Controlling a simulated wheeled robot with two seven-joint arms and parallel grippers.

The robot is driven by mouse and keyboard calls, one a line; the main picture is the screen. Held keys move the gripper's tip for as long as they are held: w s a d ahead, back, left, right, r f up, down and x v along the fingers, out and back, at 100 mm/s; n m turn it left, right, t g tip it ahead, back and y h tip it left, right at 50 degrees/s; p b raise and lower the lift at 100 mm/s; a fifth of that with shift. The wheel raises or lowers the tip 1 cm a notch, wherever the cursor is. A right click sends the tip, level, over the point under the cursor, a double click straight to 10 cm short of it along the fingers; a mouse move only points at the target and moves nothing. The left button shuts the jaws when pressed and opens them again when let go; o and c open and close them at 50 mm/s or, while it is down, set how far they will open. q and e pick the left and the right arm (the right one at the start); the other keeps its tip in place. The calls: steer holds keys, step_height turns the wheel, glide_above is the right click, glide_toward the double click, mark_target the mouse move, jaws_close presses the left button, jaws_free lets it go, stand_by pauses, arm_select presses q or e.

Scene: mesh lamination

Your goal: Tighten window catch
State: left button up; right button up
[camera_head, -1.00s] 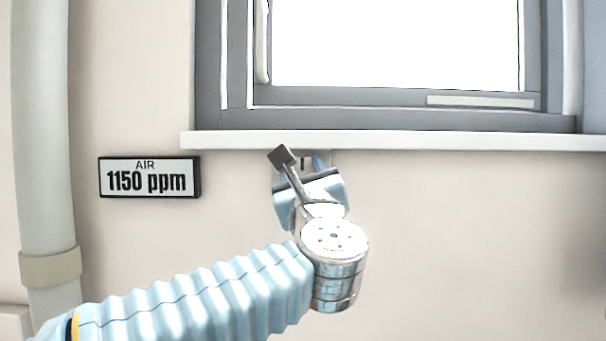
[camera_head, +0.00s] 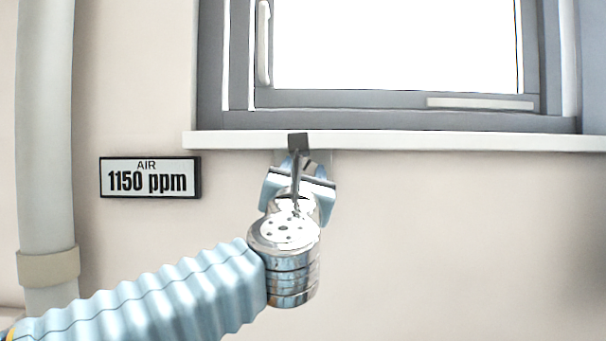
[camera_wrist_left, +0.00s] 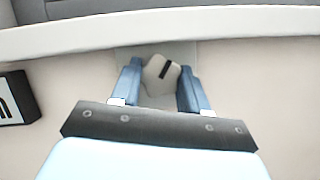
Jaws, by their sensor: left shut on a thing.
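The window catch is a pale, lobed knob (camera_wrist_left: 153,84) with a short black mark that leans slightly right of upright. It sits on a grey plate (camera_wrist_left: 190,52) on the wall just under the window sill (camera_head: 420,142). My left gripper (camera_wrist_left: 161,78) is shut on the knob, with one blue finger on each side of it. In the head view my left gripper (camera_head: 302,168) is just below the sill, and my own wrist hides most of the knob there. My right gripper is in neither view.
A grey-framed window (camera_head: 400,97) with a white handle (camera_head: 263,45) is above the sill. A sign reading "AIR 1150 ppm" (camera_head: 150,178) is on the wall to the left. A vertical pipe (camera_head: 45,130) runs at the far left. The wall to the right is clear.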

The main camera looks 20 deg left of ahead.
arm_select(q)
steer(key=shift+m, duration=0.4)
steer(key=o, duration=1.1)
steer(key=shift+c, duration=0.2)
steer(key=shift+s, duration=0.1)
steer(key=b+v, duration=0.2)
steer(key=v, duration=1.1)
steer(key=shift+s+f, duration=0.15)
steer(key=shift+s, duration=0.15)
